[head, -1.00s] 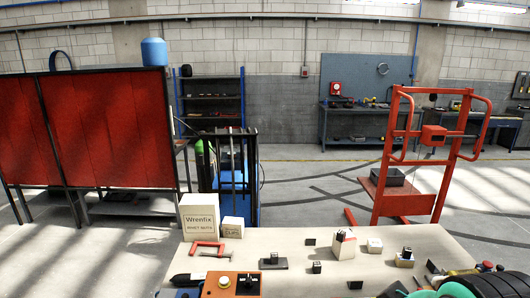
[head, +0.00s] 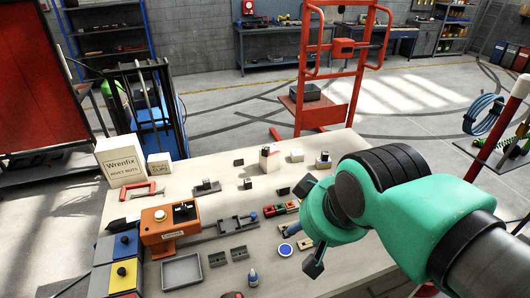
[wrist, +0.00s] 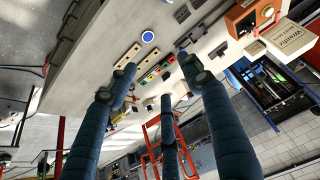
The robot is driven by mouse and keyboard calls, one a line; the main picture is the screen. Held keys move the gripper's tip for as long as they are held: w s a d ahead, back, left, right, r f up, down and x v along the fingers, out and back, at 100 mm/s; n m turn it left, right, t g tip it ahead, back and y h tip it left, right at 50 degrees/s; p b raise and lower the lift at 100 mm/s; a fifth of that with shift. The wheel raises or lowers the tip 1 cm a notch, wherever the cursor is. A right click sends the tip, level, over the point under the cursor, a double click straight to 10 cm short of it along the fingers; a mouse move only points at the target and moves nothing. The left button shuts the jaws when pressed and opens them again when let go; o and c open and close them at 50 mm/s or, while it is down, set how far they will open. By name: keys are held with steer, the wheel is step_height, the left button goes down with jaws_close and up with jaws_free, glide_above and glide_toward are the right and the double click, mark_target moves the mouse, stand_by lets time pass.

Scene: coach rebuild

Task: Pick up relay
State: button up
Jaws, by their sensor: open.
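No part is plainly marked as the relay. Several small dark blocks stand on the workbench (head: 190,183) in the head view, and I cannot tell which is the relay. One dark block (head: 247,184) stands near the bench middle, another dark block (head: 284,190) lies to its right, and one sits on a pale block (head: 323,163). My gripper (head: 300,228) is open above the right part of the bench, its fingers spread and empty. In the wrist view, my gripper (wrist: 150,85) shows long blue fingers with nothing between them. My wrist hides the bench's right end.
An orange control box (head: 165,228) stands at the front left, with bins (head: 122,245) beside it. A Wrenfix box (head: 121,162) is at the back left. A red trolley (head: 322,112) stands behind the bench.

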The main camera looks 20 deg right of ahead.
steer(key=shift+c, duration=0.4)
steer(key=w+d+r+m+g+p, duration=0.1)
steer(key=w+r+m+p, duration=0.55)
steer(key=w, duration=0.95)
steer(key=w+d+r+m+p, duration=0.1)
steer(key=w+m, duration=0.1)
steer(key=w, duration=0.4)
steer(key=w+d+r+m+g+p, duration=0.1)
steer(key=w+m, duration=0.2)
steer(key=w, duration=0.3)
steer(key=w+d+r+m+p, duration=0.1)
steer(key=w+d+m, duration=0.1)
steer(key=w, duration=0.4)
steer(key=w+d+f+m+p, duration=0.2)
steer(key=w+d+f+m, duration=0.1)
steer(key=w+f, duration=0.3)
steer(key=w+d+f+m+g+y+p, duration=0.1)
steer(key=w+d+f+m+p, duration=0.2)
steer(key=w, duration=0.8)
steer(key=w+d+f+m+g+p, duration=0.1)
steer(key=w+d+f+m+p, duration=0.1)
steer(key=w+f+m, duration=0.4)
step_height(320, 180, down, 5)
steer(key=w, duration=0.2)
steer(key=shift+w+d+r+m, duration=0.15)
steer(key=shift+w+d+m, duration=0.15)
steer(key=shift+d+m, duration=0.1)
